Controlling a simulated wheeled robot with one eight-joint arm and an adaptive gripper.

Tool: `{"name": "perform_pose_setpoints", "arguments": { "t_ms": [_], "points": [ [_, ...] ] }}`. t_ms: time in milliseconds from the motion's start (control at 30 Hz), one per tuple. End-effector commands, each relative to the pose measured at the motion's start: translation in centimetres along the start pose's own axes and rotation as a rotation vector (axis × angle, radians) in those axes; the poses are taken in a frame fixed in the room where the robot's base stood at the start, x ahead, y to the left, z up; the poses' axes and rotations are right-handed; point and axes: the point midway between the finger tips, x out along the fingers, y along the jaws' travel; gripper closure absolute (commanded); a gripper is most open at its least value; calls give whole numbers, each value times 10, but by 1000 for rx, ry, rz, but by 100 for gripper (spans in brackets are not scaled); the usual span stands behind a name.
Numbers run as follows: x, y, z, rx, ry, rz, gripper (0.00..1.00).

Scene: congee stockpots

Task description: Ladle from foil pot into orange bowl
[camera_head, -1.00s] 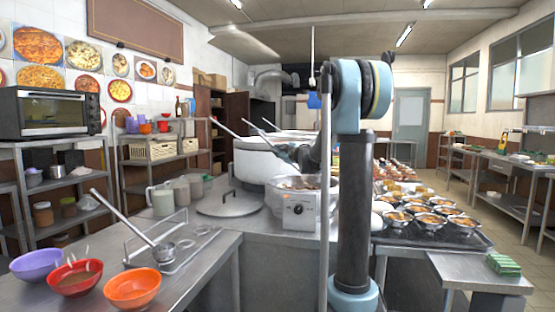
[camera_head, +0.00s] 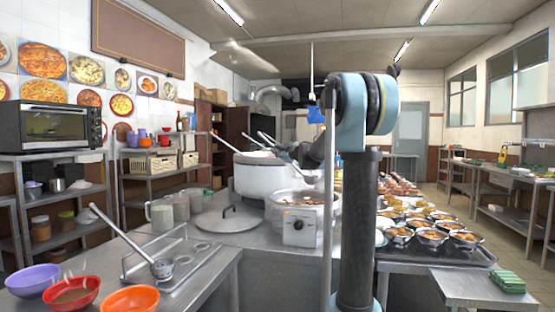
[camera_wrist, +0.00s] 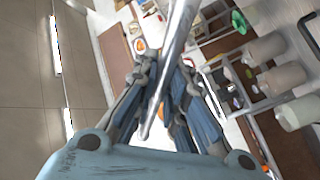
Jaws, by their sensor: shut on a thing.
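The orange bowl (camera_head: 131,300) is at the lower left on the steel counter, partly cut off by the picture's edge. A large pale stockpot (camera_head: 262,178) stands behind the counter with ladle handles rising from it; I cannot tell for sure which pot is the foil one. My gripper (camera_head: 284,152) is beside and above this pot's right rim, small and partly hidden by my arm. In the wrist view, my gripper (camera_wrist: 160,100) is shut on a shiny metal ladle handle (camera_wrist: 176,45). The ladle's bowl end is not visible.
A red bowl (camera_head: 70,293) and a purple bowl (camera_head: 33,280) sit left of the orange one. A ladle rests on a rack (camera_head: 190,262). A lid (camera_head: 229,219), jugs, a smaller pot with a control box (camera_head: 299,226) and filled metal bowls (camera_head: 431,236) crowd the area.

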Motion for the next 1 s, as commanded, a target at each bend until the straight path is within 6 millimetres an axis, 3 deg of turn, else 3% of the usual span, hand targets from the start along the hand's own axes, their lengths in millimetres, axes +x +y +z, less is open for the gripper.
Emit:
{"name": "perform_pose_setpoints", "arguments": {
  "t_ms": [1000],
  "points": [
    [0,2,-2,-126,-29,-31,100]
  ]
}}
